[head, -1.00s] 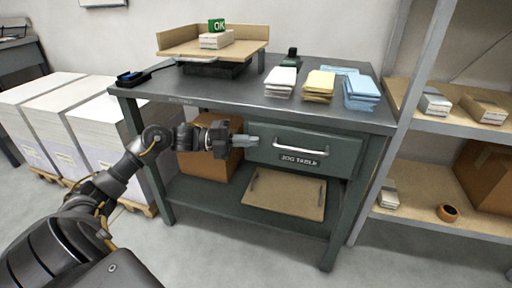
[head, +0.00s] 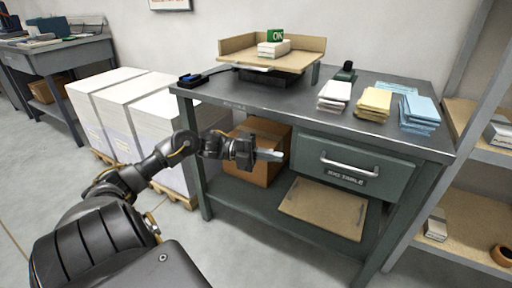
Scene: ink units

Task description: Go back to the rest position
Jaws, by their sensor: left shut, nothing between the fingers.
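My left gripper (head: 272,155) is shut and empty. It is held out in front of the dark green jog table (head: 265,112), left of the closed drawer (head: 350,165) and its silver handle (head: 348,163). The fingertips point right and are apart from the handle. Behind the gripper, a cardboard box (head: 262,178) stands on the lower shelf, partly hidden by my arm. My right gripper is not in view.
On the table stand a wooden tray (head: 300,60) with a paper block and green OK sign, and white, yellow and blue paper stacks (head: 418,110). Paper pallets (head: 160,125) stand left, a shelf rack (head: 470,215) right. Floor in front is clear.

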